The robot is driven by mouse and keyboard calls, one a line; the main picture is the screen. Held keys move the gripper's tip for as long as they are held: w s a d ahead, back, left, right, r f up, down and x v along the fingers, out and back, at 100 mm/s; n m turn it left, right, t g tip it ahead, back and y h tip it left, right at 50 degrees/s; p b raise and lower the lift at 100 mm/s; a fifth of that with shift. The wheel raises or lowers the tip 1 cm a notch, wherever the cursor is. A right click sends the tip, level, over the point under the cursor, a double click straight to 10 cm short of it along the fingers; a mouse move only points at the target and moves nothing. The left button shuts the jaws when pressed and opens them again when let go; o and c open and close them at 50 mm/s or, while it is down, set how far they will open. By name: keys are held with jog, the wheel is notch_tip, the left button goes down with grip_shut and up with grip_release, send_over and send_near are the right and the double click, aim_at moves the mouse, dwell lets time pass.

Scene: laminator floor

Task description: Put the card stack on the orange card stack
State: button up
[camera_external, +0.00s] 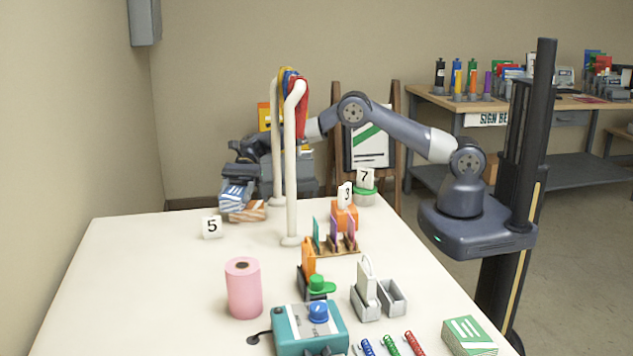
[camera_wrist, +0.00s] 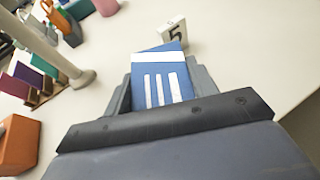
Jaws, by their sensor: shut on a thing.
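My gripper (camera_external: 240,178) is shut on a blue card stack with white stripes (camera_external: 234,197), at the far left part of the table. In the wrist view the blue card stack (camera_wrist: 160,82) stands out between the jaws. The orange card stack (camera_external: 255,212), with pale stripes, lies on the table just below and slightly right of the blue one, partly covered by it. I cannot tell whether the two stacks touch. The orange stack is hidden in the wrist view.
A number 5 marker (camera_external: 212,227) stands close by on the left. A white post rack (camera_external: 291,170) rises right of my gripper. A pink roll (camera_external: 243,288), a teal device (camera_external: 300,335) and a green card stack (camera_external: 469,337) are nearer the front. The left table side is clear.

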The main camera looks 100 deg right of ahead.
jog(key=shift+f, duration=0.15)
jog(key=o, duration=1.1)
jog(key=shift+c, duration=0.2)
jog(key=b+v, duration=0.1)
jog(key=v, duration=1.1)
jog(key=shift+o, duration=0.3)
